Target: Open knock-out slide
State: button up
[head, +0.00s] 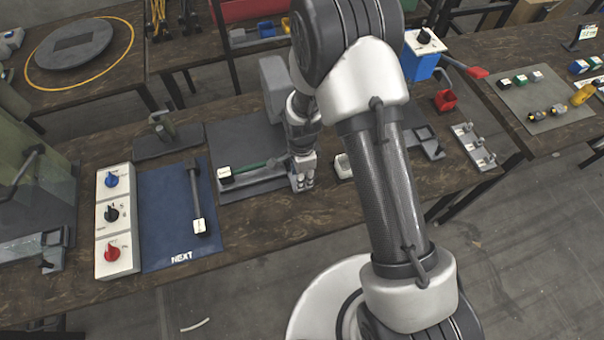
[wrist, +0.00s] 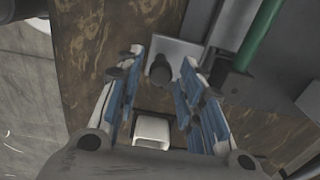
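The grey press base (head: 262,186) has a low track with a green bar (head: 250,167) along it and a white-faced block (head: 226,174) at its left end. This looks like the slide, though no label for it is readable. My gripper (head: 303,184) is at the right end of the track. In the wrist view, my gripper (wrist: 160,66) is open, with blue-padded fingers apart. A dark rounded knob (wrist: 160,74) on a light grey plate (wrist: 188,48) shows between the fingertips; whether they touch it cannot be told. The green bar (wrist: 262,32) lies to the right.
A small white-topped box (head: 343,165) stands right of my gripper. Left are a blue mat (head: 165,225) with a dark-handled tool (head: 197,205) and a white panel (head: 117,235) with three knobs. The press's grey upright (head: 273,85) stands behind my gripper.

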jog(key=shift+o, duration=0.2)
notch_tip(320, 180, up, 12)
dwell(0.6)
jog(key=shift+r, duration=0.1)
dwell(0.3)
jog(key=s+d+r+n+t+b, duration=0.1)
jog(key=s+d+r+n, duration=0.2)
jog(key=r, duration=0.5)
jog(key=s+d+r+n+t+b, duration=0.1)
jog(key=s+d+r+n, duration=0.25)
jog(key=r, duration=0.35)
jog(key=s+d+r+n+t, duration=0.1)
jog(key=s+d+r+n, duration=0.1)
jog(key=s, duration=0.2)
jog(key=s+d+r+n+b, duration=0.1)
jog(key=s+d+r+n, duration=0.1)
jog(key=s, duration=0.3)
jog(key=s+d+r+n+t, duration=0.1)
jog(key=s+d+r+n, duration=0.1)
jog(key=s+n, duration=0.2)
jog(key=shift+s+r+t, duration=0.15)
jog(key=shift+s+t, duration=0.15)
jog(key=shift+s, duration=0.2)
